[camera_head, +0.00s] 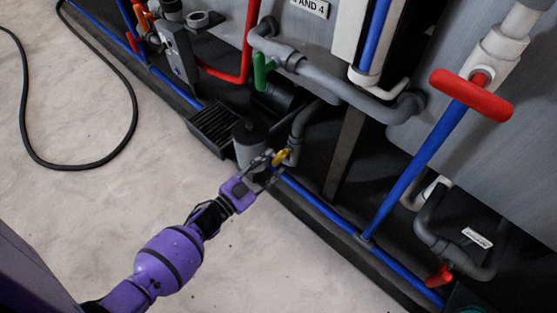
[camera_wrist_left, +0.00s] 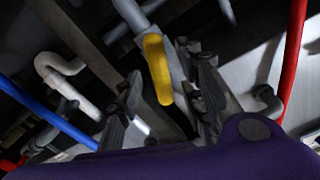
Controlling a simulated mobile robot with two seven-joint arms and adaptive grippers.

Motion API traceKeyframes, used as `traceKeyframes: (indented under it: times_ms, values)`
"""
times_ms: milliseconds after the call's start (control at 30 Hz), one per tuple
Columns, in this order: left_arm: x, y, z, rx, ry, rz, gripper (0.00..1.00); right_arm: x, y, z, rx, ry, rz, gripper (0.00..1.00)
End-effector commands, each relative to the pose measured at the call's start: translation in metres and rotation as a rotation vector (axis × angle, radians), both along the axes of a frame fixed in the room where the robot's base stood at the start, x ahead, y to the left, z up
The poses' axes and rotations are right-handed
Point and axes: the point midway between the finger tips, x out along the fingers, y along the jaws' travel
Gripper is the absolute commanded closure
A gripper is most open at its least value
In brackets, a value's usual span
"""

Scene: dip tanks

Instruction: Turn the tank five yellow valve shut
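The yellow valve handle (camera_head: 281,156) sits on a grey pipe low down by the tank, next to a grey cylinder. My left gripper (camera_head: 270,163) is right at the handle, reaching in from the lower left. In the left wrist view the yellow handle (camera_wrist_left: 157,70) stands between the two dark fingers of my left gripper (camera_wrist_left: 163,72). The fingers are apart, with a visible gap on the left side; the right finger is close to the handle. I cannot tell whether either finger touches it. My right gripper is not in view.
A green valve handle (camera_head: 262,71) is above, and a large red handle (camera_head: 471,95) is at the right. A small red valve (camera_head: 439,275) is low at the right. A blue pipe (camera_head: 320,207) runs along the floor edge. A black hose (camera_head: 125,125) lies on open floor.

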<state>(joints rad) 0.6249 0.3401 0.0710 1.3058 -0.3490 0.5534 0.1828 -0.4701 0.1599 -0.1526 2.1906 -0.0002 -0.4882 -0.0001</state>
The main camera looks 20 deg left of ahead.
Motion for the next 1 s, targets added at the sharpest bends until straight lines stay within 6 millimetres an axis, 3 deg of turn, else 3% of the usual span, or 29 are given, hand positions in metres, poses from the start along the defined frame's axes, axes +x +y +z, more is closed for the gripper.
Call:
traceKeyframes:
  times_ms: [200, 567, 867, 1000]
  values:
    - [0.027, -0.010, -0.001, -0.002, 0.001, 0.000, 0.64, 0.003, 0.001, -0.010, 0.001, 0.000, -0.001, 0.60]
    - [0.034, -0.013, -0.001, 0.000, 0.003, 0.001, 0.64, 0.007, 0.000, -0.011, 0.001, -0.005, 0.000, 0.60]
    - [0.034, -0.013, -0.001, -0.001, 0.002, 0.001, 1.00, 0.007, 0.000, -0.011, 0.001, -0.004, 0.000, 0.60]
    - [0.034, -0.013, -0.001, 0.000, 0.002, 0.001, 1.00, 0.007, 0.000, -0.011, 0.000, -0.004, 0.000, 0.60]
